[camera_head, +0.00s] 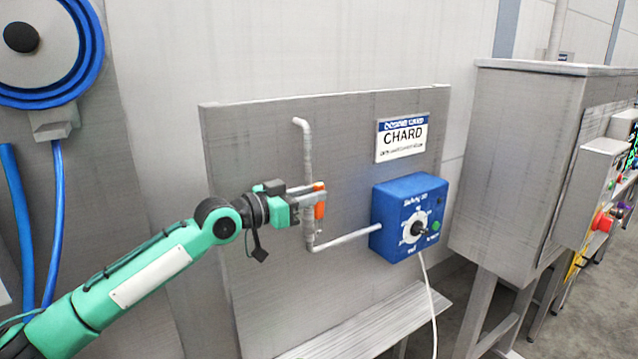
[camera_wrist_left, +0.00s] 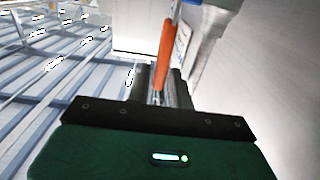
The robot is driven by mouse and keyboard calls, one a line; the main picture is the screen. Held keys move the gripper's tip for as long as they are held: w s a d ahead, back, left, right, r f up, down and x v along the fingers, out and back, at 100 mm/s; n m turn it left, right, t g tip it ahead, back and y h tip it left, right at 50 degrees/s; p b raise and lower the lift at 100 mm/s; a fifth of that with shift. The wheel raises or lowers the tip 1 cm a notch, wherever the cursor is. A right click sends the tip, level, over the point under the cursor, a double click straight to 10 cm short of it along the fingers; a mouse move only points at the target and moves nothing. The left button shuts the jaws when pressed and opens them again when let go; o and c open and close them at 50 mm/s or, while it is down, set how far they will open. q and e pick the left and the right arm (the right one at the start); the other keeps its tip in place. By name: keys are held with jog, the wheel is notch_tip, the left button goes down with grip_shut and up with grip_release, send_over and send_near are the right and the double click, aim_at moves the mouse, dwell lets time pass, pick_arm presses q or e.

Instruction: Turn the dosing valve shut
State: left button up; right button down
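The dosing valve's orange handle (camera_head: 319,202) stands roughly upright along the thin grey pipe (camera_head: 308,150) on the metal panel. My left gripper (camera_head: 312,197) reaches it from the left. In the left wrist view the orange handle (camera_wrist_left: 166,52) runs between the two dark fingers (camera_wrist_left: 160,88), which are close together with its lower end between them. The gripper looks shut on the handle, and the fingers partly hide it in the head view. The valve body is mostly hidden behind the gripper. My right gripper is not in view.
A blue control box (camera_head: 410,216) with a dial sits right of the pipe, below a CHARD sign (camera_head: 402,137). A white cable hangs from it. A blue hose reel (camera_head: 50,50) is at the upper left. A grey metal cabinet (camera_head: 520,150) stands at the right.

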pick_arm(q)
jog(key=shift+p+x, duration=0.3)
jog(key=shift+x, duration=0.9)
grip_shut()
jog(key=p, duration=0.1)
jog(key=d+g+y+p, duration=0.1)
jog(key=p, duration=0.1)
jog(key=shift+w+d+r, duration=0.15)
jog(key=shift+w+r, duration=0.1)
jog(key=shift+w, duration=0.15)
jog(key=shift+w+d+f+g+y+p, duration=0.3)
jog(key=shift+f+y+p, duration=0.1)
jog(key=shift+y+p, duration=0.25)
